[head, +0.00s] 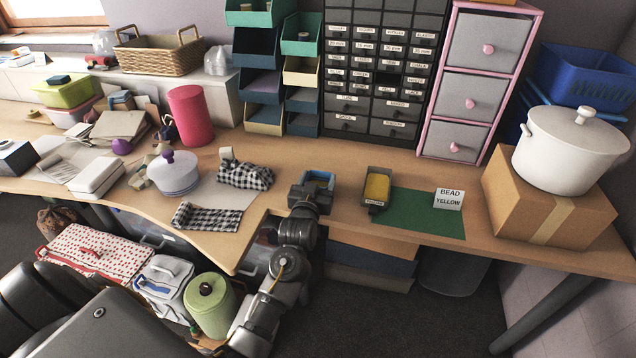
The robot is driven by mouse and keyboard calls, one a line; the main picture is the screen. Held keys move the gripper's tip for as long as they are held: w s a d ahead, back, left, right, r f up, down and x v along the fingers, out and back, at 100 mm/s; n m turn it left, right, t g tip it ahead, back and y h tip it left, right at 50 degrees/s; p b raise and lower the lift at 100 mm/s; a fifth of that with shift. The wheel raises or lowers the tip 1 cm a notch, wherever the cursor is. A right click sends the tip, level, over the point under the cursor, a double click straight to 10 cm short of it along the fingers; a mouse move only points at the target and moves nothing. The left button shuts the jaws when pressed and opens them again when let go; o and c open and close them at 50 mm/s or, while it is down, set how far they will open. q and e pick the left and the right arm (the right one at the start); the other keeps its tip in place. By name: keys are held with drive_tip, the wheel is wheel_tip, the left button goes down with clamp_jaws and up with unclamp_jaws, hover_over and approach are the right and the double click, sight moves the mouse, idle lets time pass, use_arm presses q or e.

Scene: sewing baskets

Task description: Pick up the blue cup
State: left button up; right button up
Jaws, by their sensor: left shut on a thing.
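The blue cup (319,176) is a small, open-topped blue container near the middle of the wooden table. My left gripper (313,188) reaches it from the front and is shut on it, with grey jaw parts around its sides. The jaws hide much of the cup's lower part, and I cannot tell whether it touches the table. My right gripper is not in view.
A dark bin with yellow contents (377,187) stands close on the right, beside a green mat (415,222) with a "BEAD YELLOW" card (449,199). Checkered cloth (246,175) and a lidded white pot (174,177) lie left. Drawer units (375,128) stand behind.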

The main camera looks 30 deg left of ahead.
use_arm(q)
wheel_tip(320, 180, up, 10)
drive_tip(key=p, duration=0.1)
drive_tip(key=shift+f, duration=0.15)
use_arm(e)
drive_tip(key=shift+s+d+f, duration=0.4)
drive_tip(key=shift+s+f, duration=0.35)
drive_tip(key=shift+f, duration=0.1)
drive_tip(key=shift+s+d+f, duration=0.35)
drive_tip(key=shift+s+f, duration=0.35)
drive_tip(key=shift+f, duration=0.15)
use_arm(q)
drive_tip(key=shift+s, duration=0.1)
